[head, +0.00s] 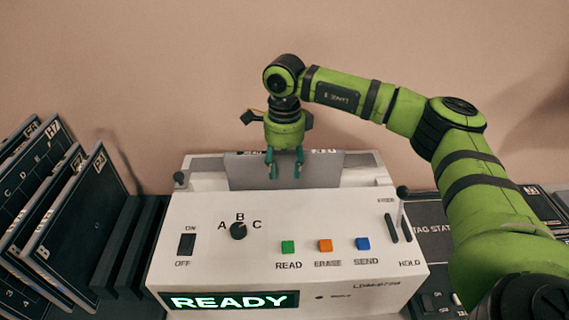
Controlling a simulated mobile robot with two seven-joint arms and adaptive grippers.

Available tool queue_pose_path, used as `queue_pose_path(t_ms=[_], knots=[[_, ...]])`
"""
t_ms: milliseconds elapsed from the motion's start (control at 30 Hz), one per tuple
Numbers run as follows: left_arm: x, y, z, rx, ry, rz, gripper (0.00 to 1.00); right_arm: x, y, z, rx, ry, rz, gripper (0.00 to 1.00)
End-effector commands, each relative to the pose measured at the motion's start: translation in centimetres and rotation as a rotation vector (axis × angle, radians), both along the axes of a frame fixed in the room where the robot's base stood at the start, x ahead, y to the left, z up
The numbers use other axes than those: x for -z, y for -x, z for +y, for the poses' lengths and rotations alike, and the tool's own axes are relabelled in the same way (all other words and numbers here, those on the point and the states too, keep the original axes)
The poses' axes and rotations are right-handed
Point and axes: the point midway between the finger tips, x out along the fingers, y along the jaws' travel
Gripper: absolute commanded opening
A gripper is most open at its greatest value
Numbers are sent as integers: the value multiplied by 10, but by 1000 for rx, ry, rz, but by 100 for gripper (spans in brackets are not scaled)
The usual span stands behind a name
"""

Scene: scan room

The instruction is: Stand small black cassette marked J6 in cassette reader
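The white cassette reader (335,218) stands in the middle, its front display reading READY. A flat grey panel (240,172) stands upright at the reader's back recess. I cannot tell whether it is a cassette or part of the reader. My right gripper (285,172) points down in front of this panel, its two fingertips apart with nothing seen between them. Whether the fingers touch the panel is unclear. Several dark cassettes (65,228) lean in a rack on the left; I cannot make out J6 on any of them. My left gripper is out of view.
The black rack dividers (118,243) close to the reader's left side look empty. The reader's front has a dial (238,231), coloured buttons (325,246) and a switch (186,244). A dark panel with partly hidden lettering (432,228) lies on the right. A plain wall is behind.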

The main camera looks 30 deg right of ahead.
Motion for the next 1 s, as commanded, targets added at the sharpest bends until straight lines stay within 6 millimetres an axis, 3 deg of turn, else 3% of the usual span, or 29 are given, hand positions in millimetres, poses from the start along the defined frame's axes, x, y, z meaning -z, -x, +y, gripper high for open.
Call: queue_pose_path(t_ms=[267, 367, 700, 1000], knots=[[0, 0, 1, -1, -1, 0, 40, -2, 0, 0, 0, 1, 3, 50], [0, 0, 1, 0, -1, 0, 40, -15, 0, 0, 0, 0, -1, 50], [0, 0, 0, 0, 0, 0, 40, -87, 0, 1, 0, 0, -2, 50], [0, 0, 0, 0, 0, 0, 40, -119, 0, 0, 0, 0, 0, 50]])
